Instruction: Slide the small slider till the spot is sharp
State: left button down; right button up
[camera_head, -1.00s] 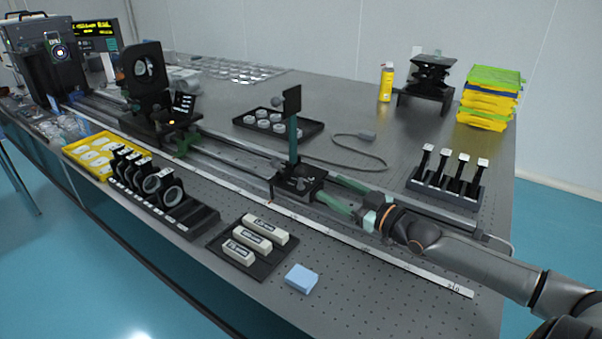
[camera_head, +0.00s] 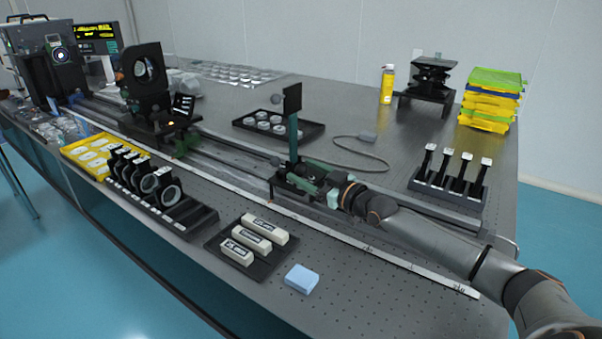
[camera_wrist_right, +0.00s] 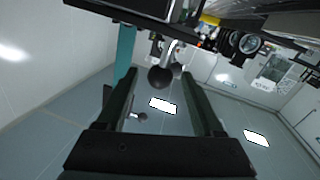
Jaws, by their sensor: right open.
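The small slider (camera_head: 284,191) is a low black carriage on the long rail, with a green post carrying an upright dark plate (camera_head: 292,98). My right gripper (camera_head: 303,178) has its green fingers over the slider's near right part, beside the post. In the right wrist view the jaws (camera_wrist_right: 160,85) are open, with a dark ball knob (camera_wrist_right: 160,79) on a metal stem showing between them. I cannot tell whether the fingers touch the slider. No light spot can be made out on the plate. My left gripper is out of view.
A larger black mount with a round optic (camera_head: 146,72) stands farther left on the rail. A white scale strip (camera_head: 400,259) runs along the rail's front. A black tray of round parts (camera_head: 306,132) lies behind, and a row of black lens holders (camera_head: 145,182) stands in front.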

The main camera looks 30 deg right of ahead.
jog(key=shift+w+a, duration=0.2)
jog(key=shift+w, duration=0.65)
grip_shut()
dwell(1.0)
